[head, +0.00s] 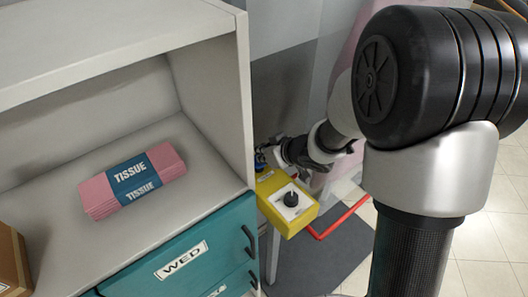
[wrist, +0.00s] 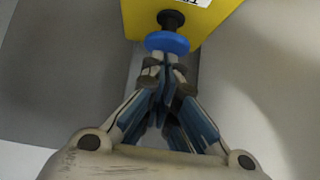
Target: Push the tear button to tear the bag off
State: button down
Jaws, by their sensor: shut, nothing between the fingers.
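A yellow control box (head: 284,204) sits just right of the shelf unit in the head view. In the wrist view the yellow box (wrist: 178,12) carries a round blue button (wrist: 167,42) on a black stem. My gripper (wrist: 165,66) is shut and empty, its fingertips right at the blue button. I cannot tell whether they touch it. In the head view my gripper (head: 276,158) is small and partly hidden at the box's far end. Pink material (head: 345,60) shows behind my arm, partly hidden.
A pale shelf unit (head: 210,110) with teal drawers (head: 190,250), one labelled WED, stands at the left. A pink tissue pack (head: 132,180) lies in it. A red bar (head: 338,221) runs low above a dark floor mat (head: 315,260) beside the box.

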jog(key=shift+f, duration=0.2)
notch_tip(320, 180, down, 3)
jog(key=shift+f+b, duration=0.1)
jog(key=shift+b, duration=0.85)
jog(key=shift+s, duration=0.1)
jog(key=r+p, duration=0.1)
jog(key=r, duration=0.1)
jog(key=r+p, duration=0.1)
jog(key=p, duration=0.1)
jog(key=r+p, duration=0.2)
jog(key=shift+s+d+r, duration=0.25)
jog(key=shift+d+r, duration=0.1)
jog(key=p+v, duration=0.3)
jog(key=v, duration=0.5)
jog(key=shift+s+d, duration=0.15)
jog(key=shift+s, duration=0.2)
